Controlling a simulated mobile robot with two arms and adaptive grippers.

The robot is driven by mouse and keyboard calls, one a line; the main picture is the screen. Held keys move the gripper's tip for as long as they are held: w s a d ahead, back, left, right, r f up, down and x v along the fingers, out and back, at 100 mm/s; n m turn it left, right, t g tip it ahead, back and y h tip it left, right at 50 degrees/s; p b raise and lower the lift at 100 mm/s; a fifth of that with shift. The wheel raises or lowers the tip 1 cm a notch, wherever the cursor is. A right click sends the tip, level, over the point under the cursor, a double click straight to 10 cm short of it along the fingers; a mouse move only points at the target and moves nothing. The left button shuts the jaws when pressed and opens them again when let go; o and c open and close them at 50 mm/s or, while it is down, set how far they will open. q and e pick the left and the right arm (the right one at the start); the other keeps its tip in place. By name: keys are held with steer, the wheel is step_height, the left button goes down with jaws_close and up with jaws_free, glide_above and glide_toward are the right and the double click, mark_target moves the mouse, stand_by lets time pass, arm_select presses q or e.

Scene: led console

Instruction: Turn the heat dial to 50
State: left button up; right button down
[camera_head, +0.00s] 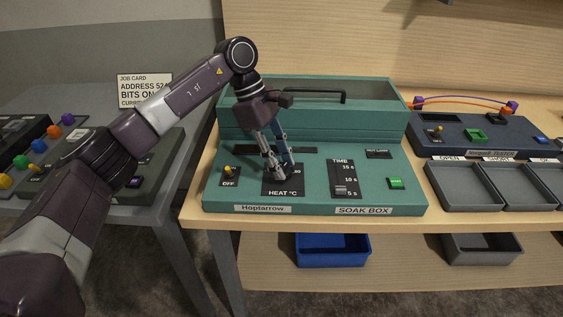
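The teal soak box (315,200) stands on the wooden bench. Its black HEAT °C panel (283,187) is at the front, left of centre. My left gripper (280,172) reaches down onto this panel from above, with its fingertips at the spot of the heat dial. The fingers cover the dial and most of its scale, so its setting cannot be read. I cannot tell whether the fingers are closed on the dial or only around it. My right gripper is not in view.
Left of the panel is a yellow-tipped OFF switch (228,170). Right of it are the TIME slider (343,189) and a green button (396,183). The box's handle (318,94) is behind. Grey trays (466,187) and a dark tester (470,135) stand on the right.

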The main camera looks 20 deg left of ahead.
arm_select(q)
steer(key=shift+o, duration=1.4)
steer(key=shift+r, duration=0.1)
steer(key=v, duration=1.1)
steer(key=shift+a+r, duration=0.25)
steer(key=shift+r, duration=0.1)
